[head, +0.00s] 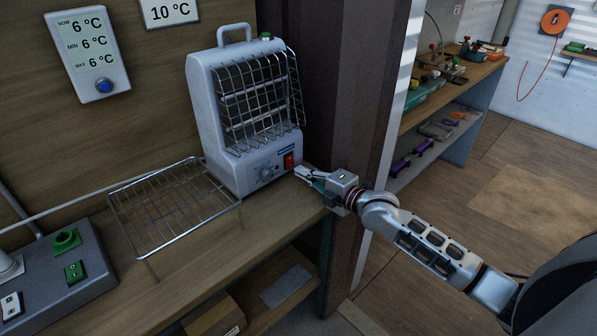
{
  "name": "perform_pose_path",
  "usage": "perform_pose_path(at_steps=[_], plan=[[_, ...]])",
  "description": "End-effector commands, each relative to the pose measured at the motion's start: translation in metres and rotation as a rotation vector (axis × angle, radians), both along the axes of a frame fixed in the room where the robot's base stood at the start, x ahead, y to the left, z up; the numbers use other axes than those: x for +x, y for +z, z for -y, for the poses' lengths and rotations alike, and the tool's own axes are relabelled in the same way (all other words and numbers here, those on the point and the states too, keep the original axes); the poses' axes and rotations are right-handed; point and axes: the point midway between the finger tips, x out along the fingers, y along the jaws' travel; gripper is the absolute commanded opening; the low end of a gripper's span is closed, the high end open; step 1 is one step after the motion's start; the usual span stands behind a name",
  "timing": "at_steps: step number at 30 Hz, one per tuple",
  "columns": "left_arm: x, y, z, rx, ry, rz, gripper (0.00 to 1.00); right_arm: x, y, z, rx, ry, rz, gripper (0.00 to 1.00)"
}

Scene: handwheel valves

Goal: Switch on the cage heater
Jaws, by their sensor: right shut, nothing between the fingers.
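The cage heater (215,110) is a white upright box with a wire cage front, standing on the wooden bench against the back panel. A red rocker switch (289,161) sits at its lower right front, beside a small round knob (266,173). A small green part (266,36) is on its top. The heating bars behind the cage look grey, without a glow. My right gripper (302,172) is shut and empty, its fingertips just right of and slightly below the red switch. I cannot tell whether they touch the heater. My left gripper is not in view.
A wire rack (170,205) lies left of the heater. A grey control box (55,275) with green buttons is at the lower left. A thermometer display (88,50) reads 6 °C now; a sign (170,10) reads 10 °C. A dark post (345,120) stands right of the heater.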

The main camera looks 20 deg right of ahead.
Motion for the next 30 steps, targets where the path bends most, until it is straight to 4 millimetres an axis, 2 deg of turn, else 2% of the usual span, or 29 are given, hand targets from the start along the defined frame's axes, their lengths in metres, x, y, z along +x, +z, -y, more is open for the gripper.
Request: perform_pose_path(at_steps=[6, 30], plan=[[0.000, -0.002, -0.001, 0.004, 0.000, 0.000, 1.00, 0.017, -0.002, -0.006, 0.001, -0.001, 0.000, 0.00], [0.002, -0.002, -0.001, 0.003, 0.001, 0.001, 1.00, 0.025, -0.006, -0.010, 0.001, 0.000, 0.000, 0.00]])
